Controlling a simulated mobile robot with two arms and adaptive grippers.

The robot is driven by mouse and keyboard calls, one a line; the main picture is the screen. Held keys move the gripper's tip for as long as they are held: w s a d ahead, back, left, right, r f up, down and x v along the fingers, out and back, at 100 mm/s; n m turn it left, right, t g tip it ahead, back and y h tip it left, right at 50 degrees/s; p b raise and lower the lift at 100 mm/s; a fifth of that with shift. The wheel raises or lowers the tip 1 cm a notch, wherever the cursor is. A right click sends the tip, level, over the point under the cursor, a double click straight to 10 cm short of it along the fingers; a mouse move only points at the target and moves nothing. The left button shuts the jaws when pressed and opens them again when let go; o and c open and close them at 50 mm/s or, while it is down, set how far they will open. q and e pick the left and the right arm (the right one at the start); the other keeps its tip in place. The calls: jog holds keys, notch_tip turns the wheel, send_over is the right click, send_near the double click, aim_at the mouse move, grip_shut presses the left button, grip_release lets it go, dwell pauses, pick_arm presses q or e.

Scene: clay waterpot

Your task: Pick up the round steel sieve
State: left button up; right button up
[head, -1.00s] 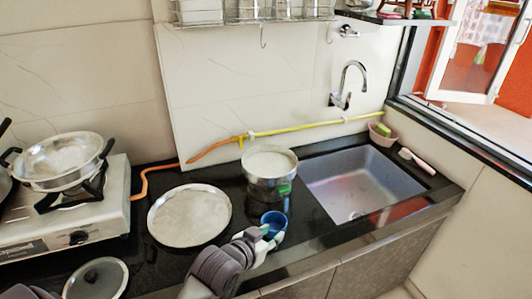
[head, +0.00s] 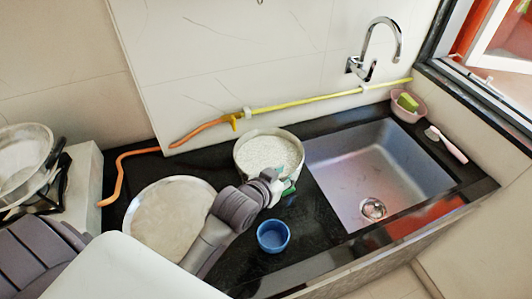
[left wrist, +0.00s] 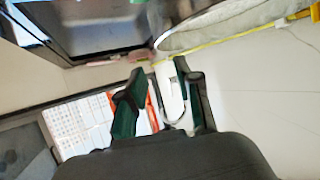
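A wide, shallow round steel vessel with a pale, flat inner surface, apparently the sieve (head: 158,215), lies on the black counter in the head view. My left forearm covers part of its right side. My left gripper (head: 284,186) is beside the front right rim of a steel pot (head: 241,164), which holds white grains. I cannot tell whether it touches the pot. In the left wrist view, the left gripper's (left wrist: 160,95) dark green fingers stand apart with nothing held between them. The right gripper is not in view.
A small blue cup (head: 273,237) stands in front of the pot. The sink (head: 350,185) is to the right, with a tap (head: 375,50) behind it. A pink bowl (head: 408,110) and a brush (head: 446,145) are on the far right. A stove pan (head: 20,165) is at left.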

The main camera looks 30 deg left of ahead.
pick_arm(q)
jog(key=x, duration=0.3)
jog(key=shift+a+f, duration=0.1)
jog(key=shift+a, duration=0.05)
jog(key=x, duration=0.2)
jog(key=p+x, duration=0.1)
jog(key=x, duration=0.2)
jog(key=shift+w+f, duration=0.15)
jog(key=shift+f, duration=0.2)
jog(key=shift+w+f, duration=0.15)
jog(key=shift+w, duration=0.15)
jog(key=shift+a+f, duration=0.1)
jog(key=shift+s, duration=0.1)
grip_shut()
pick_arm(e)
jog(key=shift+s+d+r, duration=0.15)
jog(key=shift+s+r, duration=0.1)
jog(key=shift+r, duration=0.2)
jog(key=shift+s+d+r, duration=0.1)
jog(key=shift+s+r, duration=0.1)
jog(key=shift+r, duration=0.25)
